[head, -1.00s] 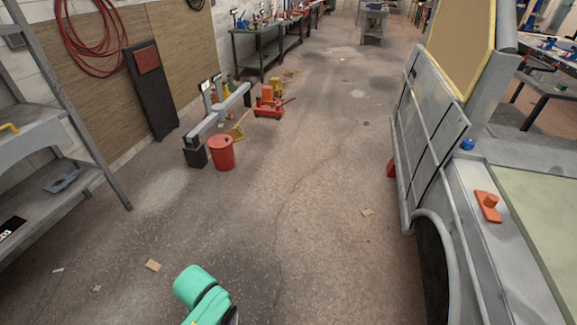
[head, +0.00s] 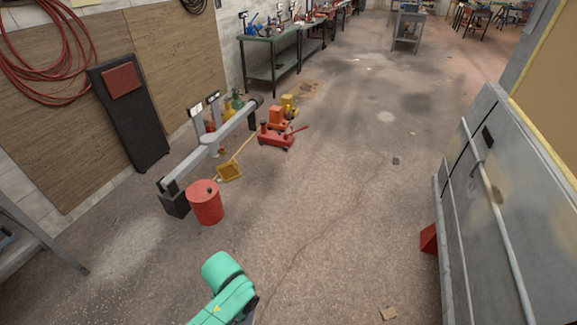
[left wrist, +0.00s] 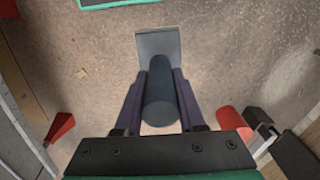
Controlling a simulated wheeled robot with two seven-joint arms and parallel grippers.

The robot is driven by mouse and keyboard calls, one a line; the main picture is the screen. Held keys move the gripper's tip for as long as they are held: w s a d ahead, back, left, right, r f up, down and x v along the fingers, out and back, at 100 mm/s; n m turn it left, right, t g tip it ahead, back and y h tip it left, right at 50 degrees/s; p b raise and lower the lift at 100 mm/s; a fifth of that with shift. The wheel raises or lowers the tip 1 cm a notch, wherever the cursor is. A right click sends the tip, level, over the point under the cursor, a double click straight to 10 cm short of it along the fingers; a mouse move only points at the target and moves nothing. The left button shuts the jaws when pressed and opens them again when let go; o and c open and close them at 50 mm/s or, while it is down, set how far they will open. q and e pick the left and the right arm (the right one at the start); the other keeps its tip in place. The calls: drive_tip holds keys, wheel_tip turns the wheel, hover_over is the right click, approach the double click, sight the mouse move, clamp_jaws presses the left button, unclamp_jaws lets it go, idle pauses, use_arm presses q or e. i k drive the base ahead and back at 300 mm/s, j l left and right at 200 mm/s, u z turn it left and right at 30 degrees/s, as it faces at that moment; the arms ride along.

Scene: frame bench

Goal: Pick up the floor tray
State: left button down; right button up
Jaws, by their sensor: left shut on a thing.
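In the left wrist view my left gripper (left wrist: 160,98) is shut on a dark cylindrical handle (left wrist: 160,105). A flat grey plate (left wrist: 158,42) shows beyond the handle and seems joined to it. The floor shows well below them. In the head view a yellow tray-like pan (head: 230,172) with a long thin yellow handle stands on the floor behind a red bucket (head: 206,204). I cannot tell for sure that this pan is the floor tray. It is apart from my left gripper. My right gripper is not in view.
A grey beam (head: 210,145) on a stand and a red floor jack (head: 276,136) are near the pan. A grey vehicle side (head: 500,200) with a red wedge (head: 429,238) at its foot bounds the right. The middle floor is clear.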

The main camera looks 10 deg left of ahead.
sight(228, 171)
drive_tip(key=i+j+u, duration=0.15)
drive_tip(key=i, duration=0.75)
drive_tip(key=i+l+u, duration=0.1)
drive_tip(key=i, duration=0.8)
drive_tip(key=i+l+u, duration=0.15)
drive_tip(key=i, duration=0.75)
drive_tip(key=i+l+u, duration=0.1)
drive_tip(key=i+u, duration=0.2)
drive_tip(key=u, duration=0.15)
drive_tip(key=i+l+u, duration=0.2)
drive_tip(key=u, duration=0.2)
drive_tip(key=i+l+u, duration=0.3)
drive_tip(key=u, duration=0.15)
drive_tip(key=i+l+u, duration=0.4)
drive_tip(key=l+u, duration=0.45)
drive_tip(key=i+l+u, duration=0.1)
drive_tip(key=l+u, duration=0.3)
drive_tip(key=i+l+u, duration=0.1)
drive_tip(key=l+u, duration=0.35)
drive_tip(key=l, duration=0.25)
drive_tip(key=l+u, duration=0.45)
drive_tip(key=l, duration=0.2)
